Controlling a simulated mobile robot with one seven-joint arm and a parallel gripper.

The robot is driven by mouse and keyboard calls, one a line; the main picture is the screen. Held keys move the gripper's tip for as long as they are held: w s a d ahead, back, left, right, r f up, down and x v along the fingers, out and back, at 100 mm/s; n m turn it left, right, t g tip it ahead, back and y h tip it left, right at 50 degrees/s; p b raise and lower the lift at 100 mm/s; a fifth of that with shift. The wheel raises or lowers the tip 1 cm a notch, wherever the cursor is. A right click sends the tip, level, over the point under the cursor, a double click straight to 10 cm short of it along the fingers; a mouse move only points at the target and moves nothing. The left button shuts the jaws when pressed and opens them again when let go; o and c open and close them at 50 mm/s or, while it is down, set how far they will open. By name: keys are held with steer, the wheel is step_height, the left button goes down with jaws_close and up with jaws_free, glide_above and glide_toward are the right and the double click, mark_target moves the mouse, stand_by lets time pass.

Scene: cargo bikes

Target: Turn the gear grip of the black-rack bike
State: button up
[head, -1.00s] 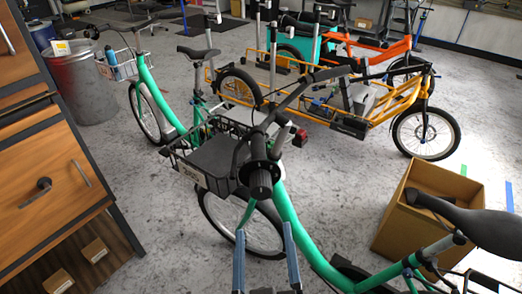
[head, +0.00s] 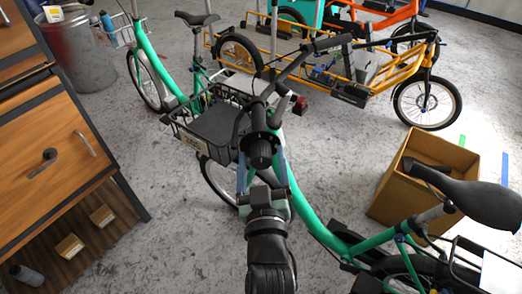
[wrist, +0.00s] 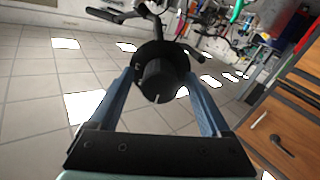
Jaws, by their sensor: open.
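The black-rack bike (head: 310,210) is green and stands nearest, with a black front rack (head: 213,130) and dark handlebar. Its gear grip (head: 262,150) is a black ribbed cylinder at the near handlebar end. In the wrist view the gear grip (wrist: 158,82) shows end-on, with a pale mark low on its face. My gripper (head: 262,168) is open, its blue fingers (wrist: 117,98) on either side of the grip. The wrist view shows gaps beside the grip's end; I cannot tell whether the fingertips touch farther back.
Another green bike (head: 150,65) with a pale basket stands behind left. A yellow cargo bike (head: 390,85) is behind right. A wooden drawer cabinet (head: 60,150) is at left, a cardboard box (head: 395,195) at right. Bare floor lies between cabinet and near bike.

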steer(key=shift+w, duration=0.85)
jaws_close()
steer(key=shift+m, duration=0.3)
steer(key=m+p, duration=0.1)
steer(key=m, duration=0.3)
steer(key=shift+a, duration=0.1)
steer(key=shift+m+p, duration=0.7)
steer(key=shift+m, duration=1.3)
